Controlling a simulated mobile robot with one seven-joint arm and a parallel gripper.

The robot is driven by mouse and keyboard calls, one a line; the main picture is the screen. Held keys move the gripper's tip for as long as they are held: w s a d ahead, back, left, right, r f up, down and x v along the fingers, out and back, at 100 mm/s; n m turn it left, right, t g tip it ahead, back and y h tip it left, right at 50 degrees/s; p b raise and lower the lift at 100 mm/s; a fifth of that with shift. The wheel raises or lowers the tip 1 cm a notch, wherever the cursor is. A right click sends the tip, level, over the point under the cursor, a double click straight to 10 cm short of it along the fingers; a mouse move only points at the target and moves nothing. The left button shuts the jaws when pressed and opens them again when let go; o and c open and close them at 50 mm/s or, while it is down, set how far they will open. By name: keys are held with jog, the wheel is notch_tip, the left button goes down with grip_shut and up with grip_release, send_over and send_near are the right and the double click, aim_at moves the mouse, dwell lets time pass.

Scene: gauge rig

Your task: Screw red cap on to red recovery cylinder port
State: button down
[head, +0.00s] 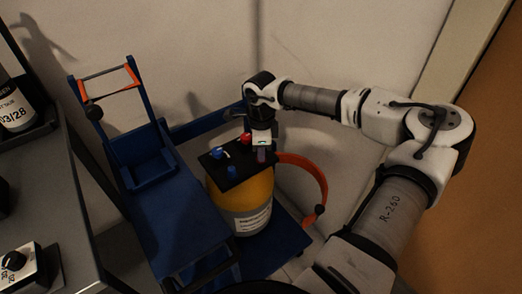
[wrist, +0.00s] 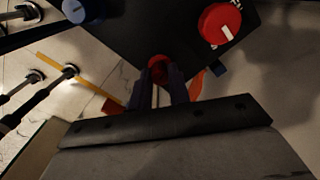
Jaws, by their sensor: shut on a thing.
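The recovery cylinder (head: 240,195) is yellow with a pale label and stands upright below my gripper. Its black top plate (head: 221,166) carries a red valve knob (head: 246,138) and blue knobs. In the wrist view the red knob (wrist: 219,24) has a white stripe and sits to the right of my fingers. My gripper (wrist: 162,78) points down at the plate's edge, shut on a small round red piece, the red cap (wrist: 158,66). The fingers hide part of the cap. I cannot tell whether it touches a port; the red port is not clearly visible.
A blue hand cart (head: 140,170) with an orange handle stands left of the cylinder. An orange hose or strap (head: 318,185) curves out at its right. A grey bench (head: 45,180) is at the far left. The wall is close behind.

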jog(key=shift+f, duration=0.1)
jog(key=m+b, duration=0.1)
jog(key=m, duration=0.2)
jog(key=shift+f+m, duration=0.1)
jog(key=shift+m, duration=0.3)
jog(key=shift+s+m, duration=0.1)
jog(key=shift+m, duration=0.6)
jog(key=shift+b, duration=0.35)
jog(key=shift+m+b, duration=0.35)
jog(key=shift+m, duration=0.95)
jog(key=c, duration=0.9)
grip_release()
jog(key=shift+r, duration=0.2)
jog(key=shift+r, duration=0.1)
